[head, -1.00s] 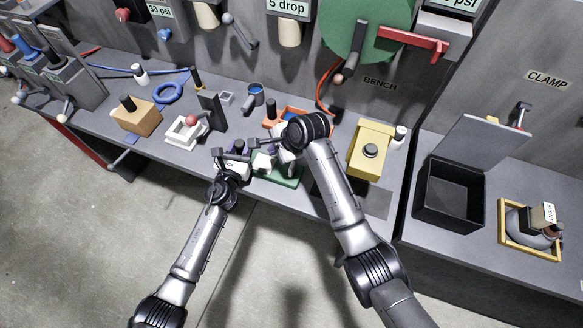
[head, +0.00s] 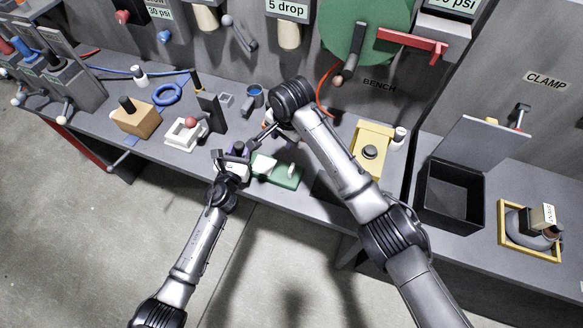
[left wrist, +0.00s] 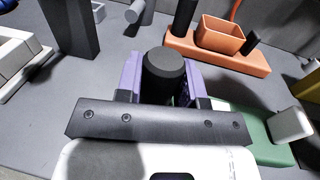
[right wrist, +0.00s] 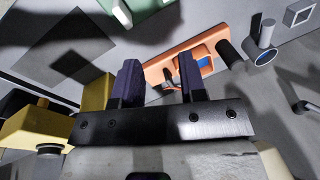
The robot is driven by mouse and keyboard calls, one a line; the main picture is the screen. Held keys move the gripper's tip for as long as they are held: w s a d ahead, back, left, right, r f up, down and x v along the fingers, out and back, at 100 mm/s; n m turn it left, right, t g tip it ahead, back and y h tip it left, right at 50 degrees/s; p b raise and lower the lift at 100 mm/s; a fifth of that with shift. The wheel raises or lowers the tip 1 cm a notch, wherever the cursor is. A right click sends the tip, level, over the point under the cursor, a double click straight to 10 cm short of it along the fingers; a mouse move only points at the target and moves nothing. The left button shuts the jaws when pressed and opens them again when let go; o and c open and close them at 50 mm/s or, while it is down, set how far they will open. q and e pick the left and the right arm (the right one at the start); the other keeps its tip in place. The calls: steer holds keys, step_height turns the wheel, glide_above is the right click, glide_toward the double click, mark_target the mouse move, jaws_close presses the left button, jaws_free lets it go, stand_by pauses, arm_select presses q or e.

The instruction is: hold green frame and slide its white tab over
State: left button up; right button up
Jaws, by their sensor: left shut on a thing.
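The green frame (head: 283,180) lies flat near the bench's front edge. Its white tab (head: 291,171) stands up at the right part of the frame, and both show in the left wrist view as a green base (left wrist: 272,152) and white block (left wrist: 290,124). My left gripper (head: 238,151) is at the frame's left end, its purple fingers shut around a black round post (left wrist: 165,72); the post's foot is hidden. My right gripper (head: 255,142) is above and behind the frame, apart from the tab. Its fingers (right wrist: 160,78) are spread with nothing between them.
An orange tray (right wrist: 208,48) lies behind the green frame. A yellow block (head: 375,138) stands to the right. A white frame with a red ball knob (head: 185,138) and a dark upright plate (head: 211,112) stand to the left.

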mark_target(291, 167)
steer(key=f+n, duration=0.1)
steer(key=f, duration=0.3)
steer(key=s+d+f+n+g+h, duration=0.1)
steer(key=f, duration=0.3)
steer(key=s+d+f+n, duration=0.1)
steer(key=f, duration=0.3)
steer(key=shift+s+f+g, duration=0.15)
steer(key=shift+f+g, duration=0.15)
steer(key=shift+c, duration=0.4)
jaws_close()
